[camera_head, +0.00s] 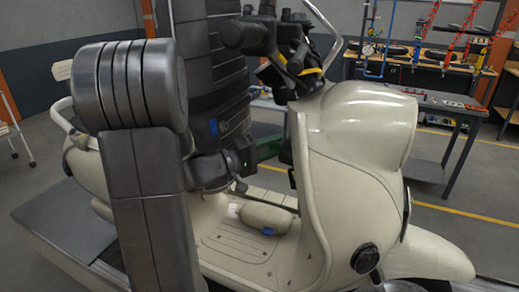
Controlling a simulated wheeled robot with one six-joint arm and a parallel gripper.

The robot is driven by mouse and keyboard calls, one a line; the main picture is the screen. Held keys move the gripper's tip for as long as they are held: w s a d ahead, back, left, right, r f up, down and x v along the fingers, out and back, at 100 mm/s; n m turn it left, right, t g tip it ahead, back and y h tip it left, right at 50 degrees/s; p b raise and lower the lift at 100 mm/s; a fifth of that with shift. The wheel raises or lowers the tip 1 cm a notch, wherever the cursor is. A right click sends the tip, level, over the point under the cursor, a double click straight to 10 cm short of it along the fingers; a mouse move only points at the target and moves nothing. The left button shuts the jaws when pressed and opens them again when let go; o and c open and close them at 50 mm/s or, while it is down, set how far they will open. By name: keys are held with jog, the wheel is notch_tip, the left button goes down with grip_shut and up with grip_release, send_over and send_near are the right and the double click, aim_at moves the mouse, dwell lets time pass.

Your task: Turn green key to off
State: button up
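A cream scooter (345,170) stands with its front to the right. A small green piece (268,149), which may be the green key, shows just behind the scooter's front shield. My gripper (286,162) reaches in from the left at the inner side of the shield, below the handlebar. The green piece is right beside it, partly covered. The fingertips are dark and partly hidden by the shield edge, so I cannot tell whether they are open or touch the key. The key's slot and its position are hidden.
The dark handlebar (290,42) is close above my gripper. The scooter's footboard (243,238) is below, with a cream piece bearing a blue mark on it. A grey platform (68,218) lies at left. Workbenches (440,102) with tools stand at the back right.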

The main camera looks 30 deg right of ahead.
jog(key=shift+d, duration=0.25)
grip_shut()
jog(key=c, duration=0.6)
grip_release()
jog(key=shift+c, duration=0.2)
grip_shut()
